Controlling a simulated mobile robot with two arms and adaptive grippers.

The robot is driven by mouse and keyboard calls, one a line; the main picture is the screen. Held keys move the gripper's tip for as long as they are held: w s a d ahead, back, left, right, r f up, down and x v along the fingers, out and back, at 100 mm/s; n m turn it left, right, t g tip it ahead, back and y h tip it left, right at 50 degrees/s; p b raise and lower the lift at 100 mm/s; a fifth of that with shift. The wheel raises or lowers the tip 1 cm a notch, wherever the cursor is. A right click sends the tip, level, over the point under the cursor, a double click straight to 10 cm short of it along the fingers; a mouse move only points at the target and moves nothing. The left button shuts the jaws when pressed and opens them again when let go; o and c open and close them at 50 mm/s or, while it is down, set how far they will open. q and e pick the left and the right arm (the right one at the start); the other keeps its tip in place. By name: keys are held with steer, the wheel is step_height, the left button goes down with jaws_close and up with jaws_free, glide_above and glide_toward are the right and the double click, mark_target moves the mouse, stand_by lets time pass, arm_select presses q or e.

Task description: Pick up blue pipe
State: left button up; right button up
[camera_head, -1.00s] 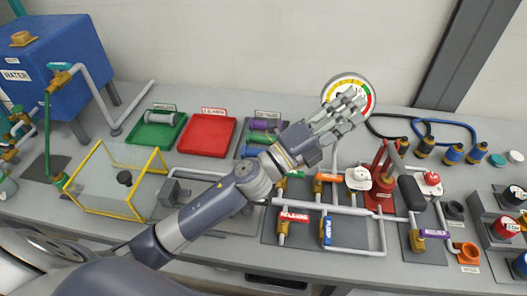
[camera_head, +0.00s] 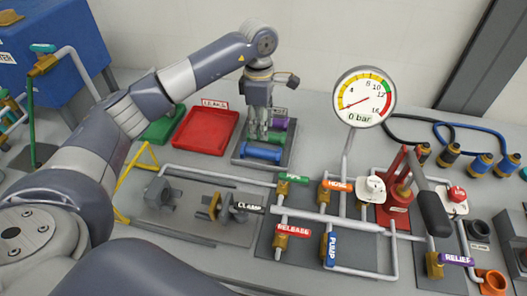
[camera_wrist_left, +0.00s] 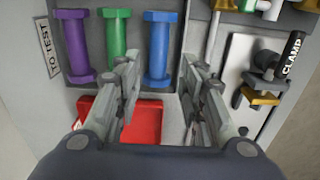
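The blue pipe (camera_head: 262,151) lies at the near side of a dark tray (camera_head: 293,152), beside a green pipe (camera_head: 276,136) and a purple pipe (camera_head: 280,113). My left gripper (camera_head: 260,133) points down over the tray, and its fingers hide part of the green pipe. In the left wrist view the blue pipe (camera_wrist_left: 160,48) appears between the lines of the two open fingers (camera_wrist_left: 159,68), with nothing held. The green pipe (camera_wrist_left: 113,38) and purple pipe (camera_wrist_left: 76,46) lie to its left. The remaining height above the pipe is hard to judge. My right gripper is not in view.
A red tray (camera_head: 205,131) and a green tray (camera_head: 165,128) stand left of the pipe tray. A clamp (camera_head: 226,208) and valve pipework (camera_head: 320,218) are in front. A pressure gauge (camera_head: 364,97) on a post stands to the right.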

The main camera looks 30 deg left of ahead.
arm_select(q)
steer(key=p, duration=0.1)
glide_above(262, 150)
steer(key=f, duration=0.5)
steer(key=shift+s+a, duration=0.2)
steer(key=shift+a, duration=0.1)
steer(key=f+p, duration=0.1)
steer(key=f, duration=0.1)
steer(key=f+p, duration=0.1)
steer(key=f, duration=0.2)
steer(key=shift+w+d+p, duration=0.15)
steer(key=shift+d+p, duration=0.05)
steer(key=shift+p, duration=0.1)
steer(key=shift+f, duration=0.25)
steer(key=shift+w+r, duration=0.1)
jaws_close()
